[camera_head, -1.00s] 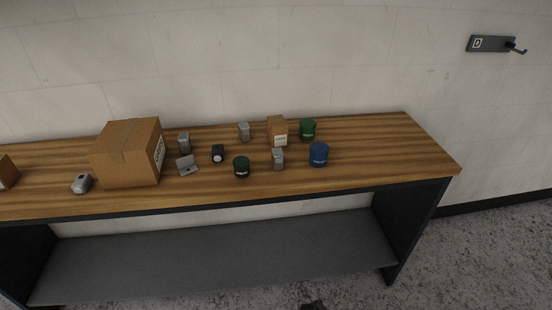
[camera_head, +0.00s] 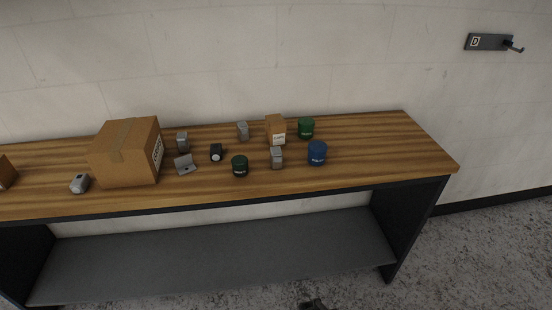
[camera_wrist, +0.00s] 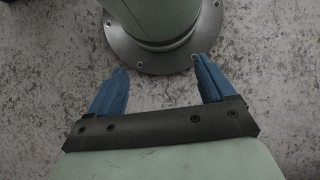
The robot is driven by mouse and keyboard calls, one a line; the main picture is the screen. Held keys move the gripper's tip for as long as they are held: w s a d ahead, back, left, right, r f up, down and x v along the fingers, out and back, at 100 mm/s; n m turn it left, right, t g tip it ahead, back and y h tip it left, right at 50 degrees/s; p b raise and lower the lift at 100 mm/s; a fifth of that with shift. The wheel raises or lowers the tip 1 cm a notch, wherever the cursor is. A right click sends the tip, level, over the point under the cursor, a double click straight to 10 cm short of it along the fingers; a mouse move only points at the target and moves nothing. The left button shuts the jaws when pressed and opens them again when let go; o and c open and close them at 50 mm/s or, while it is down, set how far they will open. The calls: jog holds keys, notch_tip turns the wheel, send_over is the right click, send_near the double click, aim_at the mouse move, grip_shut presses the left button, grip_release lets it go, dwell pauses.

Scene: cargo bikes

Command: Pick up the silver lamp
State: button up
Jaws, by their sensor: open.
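A small silver, rounded object that looks like the silver lamp (camera_head: 80,183) lies on the wooden bench top in the head view, at the left, just left of the large cardboard box. My gripper (camera_wrist: 158,68) shows in the wrist view with its two blue fingers spread apart and nothing between them. It points at the speckled floor and my own round base, far from the lamp. The lamp is not in the wrist view.
The large cardboard box (camera_head: 125,153) stands close right of the lamp. A black lamp (camera_head: 216,152), grey blocks, a small box (camera_head: 276,130), green tins and a blue tin (camera_head: 317,153) stand farther right. The bench's (camera_head: 370,130) right end is clear.

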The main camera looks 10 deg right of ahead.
jog(key=w+a+r+n+t+y, duration=0.1)
jog(key=w+a+r+t+y, duration=0.1)
jog(key=w+a+r, duration=0.5)
jog(key=w+a+r+n+t+y, duration=0.1)
jog(key=w+a+r+n+t, duration=0.15)
jog(key=w+a, duration=0.85)
jog(key=w+a+r+n+t+y, duration=0.1)
jog(key=w+a+r+y, duration=0.1)
jog(key=w+a+r, duration=0.6)
jog(key=w+a+r+n+t+y, duration=0.1)
jog(key=w+a+r+n+y, duration=0.15)
jog(key=a+r, duration=1)
jog(key=w+a+r+n+y, duration=0.2)
jog(key=w+a+r+y, duration=0.1)
jog(key=a+r, duration=0.9)
notch_tip(320, 180, up, 22)
jog(key=n+h, duration=0.9)
jog(key=h, duration=0.2)
send_over(276, 151)
jog(key=shift+y, duration=0.25)
jog(key=f, duration=0.6)
jog(key=shift+w+d+f, duration=0.15)
jog(key=shift+d+f, duration=0.05)
jog(key=shift+d, duration=0.1)
jog(key=shift+a+f, duration=0.15)
jog(key=shift+f, duration=1.6)
jog(key=shift+a+f, duration=0.15)
jog(key=shift+f, duration=1.55)
